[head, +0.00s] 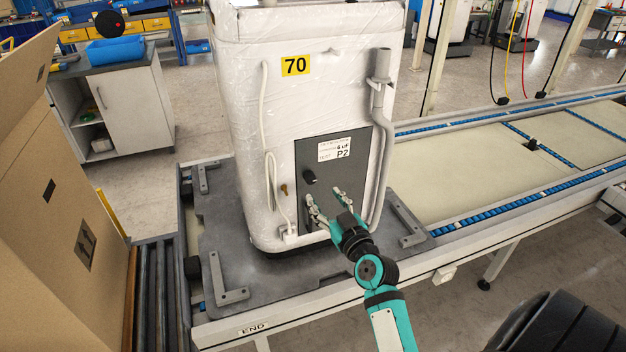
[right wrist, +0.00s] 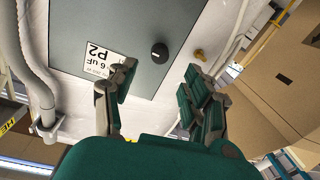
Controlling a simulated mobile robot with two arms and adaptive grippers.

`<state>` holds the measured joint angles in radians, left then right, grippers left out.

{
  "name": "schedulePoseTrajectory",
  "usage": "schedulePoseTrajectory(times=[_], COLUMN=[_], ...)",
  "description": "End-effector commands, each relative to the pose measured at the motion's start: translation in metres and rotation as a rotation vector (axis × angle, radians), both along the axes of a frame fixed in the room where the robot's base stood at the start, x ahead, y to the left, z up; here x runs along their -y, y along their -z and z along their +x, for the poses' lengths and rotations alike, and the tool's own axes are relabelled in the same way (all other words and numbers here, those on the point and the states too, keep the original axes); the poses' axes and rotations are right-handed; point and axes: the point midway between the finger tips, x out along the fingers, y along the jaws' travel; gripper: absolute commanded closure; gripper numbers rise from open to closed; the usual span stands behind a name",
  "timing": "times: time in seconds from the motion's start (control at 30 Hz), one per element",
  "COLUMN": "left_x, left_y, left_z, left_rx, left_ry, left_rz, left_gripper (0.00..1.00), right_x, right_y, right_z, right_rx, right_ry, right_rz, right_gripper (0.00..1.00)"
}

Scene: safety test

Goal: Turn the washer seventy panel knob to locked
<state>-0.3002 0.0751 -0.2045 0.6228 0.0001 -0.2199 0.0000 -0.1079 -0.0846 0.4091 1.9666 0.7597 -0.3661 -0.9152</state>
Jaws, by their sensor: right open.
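The washer (head: 240,110) is wrapped in clear film and bears a yellow label "70" (head: 296,66). Its dark grey panel (head: 365,150) is low on the side facing me, with a white label reading "6 uF P2" (head: 334,149). The black round knob (head: 309,178) is on the panel below that label. It also shows in the right wrist view (right wrist: 159,53), with a small light mark. My right gripper (head: 324,197) is open and empty, with its fingers just below the knob and apart from it. My left gripper is out of view.
A brass-coloured fitting (head: 284,189) is left of the panel. A grey hose (head: 382,130) runs down at its right and a white hose at its left. The washer stands on a grey pallet (head: 225,265) on a conveyor. A large cardboard box (head: 50,230) stands at the left.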

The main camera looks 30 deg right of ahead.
Motion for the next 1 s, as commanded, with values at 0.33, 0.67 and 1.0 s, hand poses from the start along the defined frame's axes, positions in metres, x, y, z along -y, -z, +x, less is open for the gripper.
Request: schedulePoseTrajectory(times=[0.33,0.67,1.0], left_x=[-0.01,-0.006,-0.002], left_y=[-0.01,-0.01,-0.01], left_z=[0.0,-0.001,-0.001], left_rx=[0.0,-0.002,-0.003], left_ry=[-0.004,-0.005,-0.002], left_rz=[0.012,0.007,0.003], left_gripper=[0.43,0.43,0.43], right_x=[0.01,0.012,0.012], right_y=[-0.001,0.001,0.0], right_z=[0.061,0.072,0.072], right_rx=[0.0,-0.001,-0.001], right_ry=[-0.001,-0.001,-0.001], right_rz=[0.001,-0.001,-0.001], right_gripper=[0.49,0.49,0.78])
